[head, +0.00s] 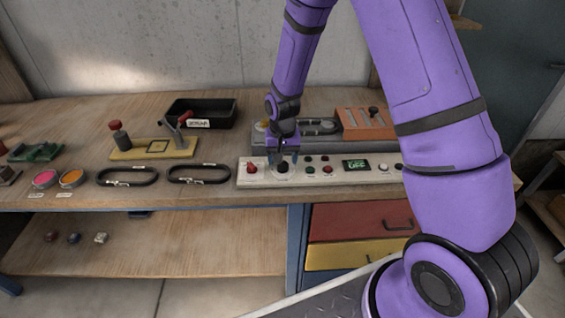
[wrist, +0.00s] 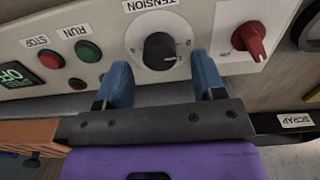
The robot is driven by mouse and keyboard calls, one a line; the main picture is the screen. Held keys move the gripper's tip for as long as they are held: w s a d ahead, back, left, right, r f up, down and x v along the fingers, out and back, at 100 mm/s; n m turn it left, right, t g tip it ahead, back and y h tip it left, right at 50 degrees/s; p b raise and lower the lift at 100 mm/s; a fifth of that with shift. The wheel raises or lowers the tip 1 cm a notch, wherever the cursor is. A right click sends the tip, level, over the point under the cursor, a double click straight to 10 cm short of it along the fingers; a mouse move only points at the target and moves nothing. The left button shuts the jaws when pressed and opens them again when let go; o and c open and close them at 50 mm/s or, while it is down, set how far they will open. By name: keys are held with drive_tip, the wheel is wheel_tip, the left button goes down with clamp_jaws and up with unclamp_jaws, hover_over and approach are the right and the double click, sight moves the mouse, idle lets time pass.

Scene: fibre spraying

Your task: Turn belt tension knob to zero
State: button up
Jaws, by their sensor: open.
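The black tension knob (wrist: 159,50) sits on a round white dial under the label TENSION in the wrist view. It also shows in the head view as a small dark knob (head: 283,168) on the pale control panel (head: 220,182). Small marks ring the dial; I cannot read which one the knob points at. My gripper (wrist: 162,70) is open and empty, its two blue fingers to either side of the knob in the wrist view, with gaps between. I cannot tell whether the fingertips reach the knob's depth. In the head view my gripper (head: 281,156) is just above the knob.
Beside the knob is a red rotary switch (wrist: 248,38). On the other side are the green RUN button (wrist: 88,51), red STOP button (wrist: 51,60) and green display (wrist: 17,77). A black scrap tray (head: 202,111), a grey fixture (head: 322,128) and an orange box (head: 366,124) stand behind the panel.

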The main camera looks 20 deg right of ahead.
wheel_tip(320, 180, up, 8)
drive_tip(key=shift+r, duration=0.15)
idle(0.6)
wheel_tip(320, 180, up, 13)
drive_tip(key=t, duration=0.1)
hover_over(283, 164)
drive_tip(key=s+d, duration=0.2)
drive_tip(key=s, duration=0.3)
drive_tip(key=s+d+r+n+t, duration=0.2)
drive_tip(key=s+r, duration=0.5)
drive_tip(key=r, duration=0.1)
drive_tip(key=s+d+r, duration=0.1)
drive_tip(key=s+r, duration=0.1)
drive_tip(key=s, duration=0.3)
drive_tip(key=s+d+r+n+t, duration=0.1)
drive_tip(key=s+r, duration=0.1)
drive_tip(key=s, duration=0.4)
drive_tip(key=s+r+t, duration=0.1)
drive_tip(key=s+r, duration=0.2)
drive_tip(key=s, duration=0.3)
drive_tip(key=shift+d, duration=0.4)
